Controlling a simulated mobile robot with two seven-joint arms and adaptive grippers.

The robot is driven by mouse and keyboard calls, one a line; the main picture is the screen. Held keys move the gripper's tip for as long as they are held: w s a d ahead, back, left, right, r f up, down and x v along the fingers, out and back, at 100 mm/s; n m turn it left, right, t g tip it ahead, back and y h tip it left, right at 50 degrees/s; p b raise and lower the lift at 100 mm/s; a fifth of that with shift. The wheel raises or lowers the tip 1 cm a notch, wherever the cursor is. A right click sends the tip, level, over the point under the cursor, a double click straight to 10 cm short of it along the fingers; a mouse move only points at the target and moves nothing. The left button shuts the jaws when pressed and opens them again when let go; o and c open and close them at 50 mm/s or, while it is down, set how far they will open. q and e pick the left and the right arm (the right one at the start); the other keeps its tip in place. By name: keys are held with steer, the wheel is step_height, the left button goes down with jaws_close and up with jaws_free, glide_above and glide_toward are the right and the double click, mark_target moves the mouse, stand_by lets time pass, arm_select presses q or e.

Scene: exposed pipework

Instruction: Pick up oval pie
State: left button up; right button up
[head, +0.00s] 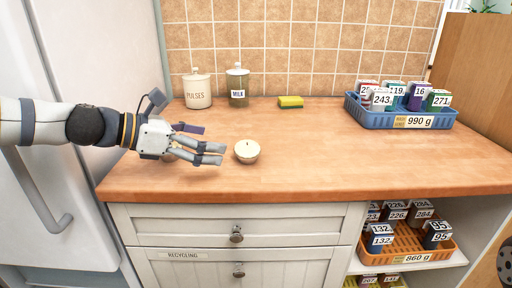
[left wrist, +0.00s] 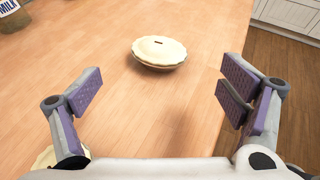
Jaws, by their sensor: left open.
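The pale, cream-coloured pie (head: 247,151) sits on the wooden counter; it has a small dark slit on top. In the left wrist view the pie (left wrist: 159,52) looks slightly oval and lies ahead of the jaws, near the middle. My left gripper (head: 212,143) is just left of the pie in the head view, low over the counter. Its jaws (left wrist: 160,92) are wide apart with only bare counter between them, and they do not touch the pie. My right gripper does not show.
A cream thing (left wrist: 45,158) is mostly hidden behind my left gripper. Canisters marked PULSES (head: 198,91) and MILK (head: 238,87) and a yellow sponge (head: 291,102) stand at the back. A blue basket (head: 401,121) of numbered boxes is at right. Counter around the pie is clear.

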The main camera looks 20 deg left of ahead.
mark_target(240, 147)
arm_select(q)
steer(key=b+x, duration=0.1)
steer(key=x, duration=0.5)
steer(key=f+b+x, duration=0.1)
steer(key=x, duration=0.2)
steer(key=shift+a+b, duration=0.25)
steer(key=shift+b, duration=0.05)
steer(key=shift+w+d+r, duration=0.1)
steer(key=shift+w+d, duration=0.05)
steer(key=shift+r, duration=0.2)
steer(key=c, duration=1.3)
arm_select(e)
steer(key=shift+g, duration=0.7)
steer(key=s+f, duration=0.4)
